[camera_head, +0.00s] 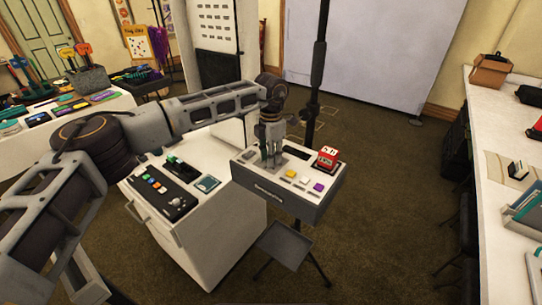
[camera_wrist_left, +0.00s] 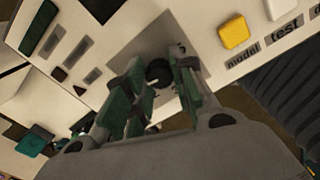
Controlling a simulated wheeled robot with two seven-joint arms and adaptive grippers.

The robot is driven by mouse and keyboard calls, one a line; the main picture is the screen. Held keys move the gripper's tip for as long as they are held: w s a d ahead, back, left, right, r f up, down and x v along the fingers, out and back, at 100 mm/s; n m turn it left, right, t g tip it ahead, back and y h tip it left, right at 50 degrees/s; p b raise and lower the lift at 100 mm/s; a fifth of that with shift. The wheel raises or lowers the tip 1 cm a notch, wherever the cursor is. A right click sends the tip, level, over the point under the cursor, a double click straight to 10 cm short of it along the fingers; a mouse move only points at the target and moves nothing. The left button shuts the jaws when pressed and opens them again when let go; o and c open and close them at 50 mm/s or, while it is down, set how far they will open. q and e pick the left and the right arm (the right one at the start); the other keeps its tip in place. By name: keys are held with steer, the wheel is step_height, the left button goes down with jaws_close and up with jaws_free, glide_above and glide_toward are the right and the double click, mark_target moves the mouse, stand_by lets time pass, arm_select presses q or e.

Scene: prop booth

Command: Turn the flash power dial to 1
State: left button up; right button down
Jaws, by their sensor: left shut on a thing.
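The flash power dial (camera_wrist_left: 157,72) is a small dark round knob on a grey square plate (camera_wrist_left: 125,45) in the left wrist view. My left gripper (camera_wrist_left: 163,82) has its green-padded fingers on either side of the dial, shut on it. In the head view, my left gripper (camera_head: 271,160) points down at the top of the light-topped control box (camera_head: 262,191) and hides the dial. The dial's pointer and numbers cannot be read. My right gripper is in neither view.
Yellow (camera_head: 291,173), white and purple buttons sit right of the gripper, with a red block-shaped display (camera_head: 327,158) behind them. A dark pole (camera_head: 318,70) rises behind the box. A white cabinet (camera_head: 205,240) with a black button panel (camera_head: 158,190) stands left.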

arm_select(q)
steer(key=o, duration=1.1)
steer(key=shift+c, duration=0.2)
step_height(320, 180, up, 12)
steer(key=shift+a, duration=0.1)
stand_by(0.5)
